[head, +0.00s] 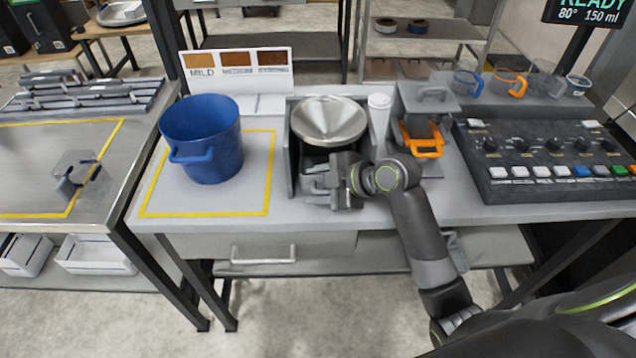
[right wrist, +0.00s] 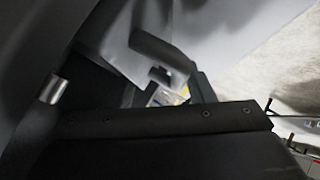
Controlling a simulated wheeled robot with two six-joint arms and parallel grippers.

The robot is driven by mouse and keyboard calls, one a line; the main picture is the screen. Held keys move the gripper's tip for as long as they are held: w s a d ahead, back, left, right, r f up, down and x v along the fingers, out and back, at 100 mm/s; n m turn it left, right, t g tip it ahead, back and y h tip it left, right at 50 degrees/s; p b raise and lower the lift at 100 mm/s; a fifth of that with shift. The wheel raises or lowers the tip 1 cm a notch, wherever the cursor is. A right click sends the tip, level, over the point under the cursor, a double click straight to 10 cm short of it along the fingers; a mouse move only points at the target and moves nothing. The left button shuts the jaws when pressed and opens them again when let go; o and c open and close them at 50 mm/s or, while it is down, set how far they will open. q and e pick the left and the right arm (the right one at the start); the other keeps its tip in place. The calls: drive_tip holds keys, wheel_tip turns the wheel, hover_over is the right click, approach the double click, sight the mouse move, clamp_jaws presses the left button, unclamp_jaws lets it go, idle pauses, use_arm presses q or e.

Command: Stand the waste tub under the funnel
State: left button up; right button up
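The blue waste tub (head: 203,140) stands upright on the left part of the bench, inside a yellow outlined square. Its handle faces the front. The metal funnel (head: 329,120) sits in the top of a grey open-fronted housing (head: 292,160), right of the tub. My right gripper (head: 322,186) is at the front of this housing, below the funnel, and points left. It is apart from the tub. It hides much of the space under the funnel, and its finger gap is unclear. My left gripper is not in view.
Several clear cups stand behind the panel. A clear cup (head: 76,174) is on the left table. The yellow square's front is clear.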

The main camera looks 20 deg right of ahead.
drive_tip(key=shift+o, duration=1.3)
drive_tip(key=shift+s+a+r, duration=0.1)
drive_tip(key=shift+r, duration=0.25)
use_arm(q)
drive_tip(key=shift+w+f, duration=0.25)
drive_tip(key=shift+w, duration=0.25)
use_arm(e)
drive_tip(key=v, duration=1.2)
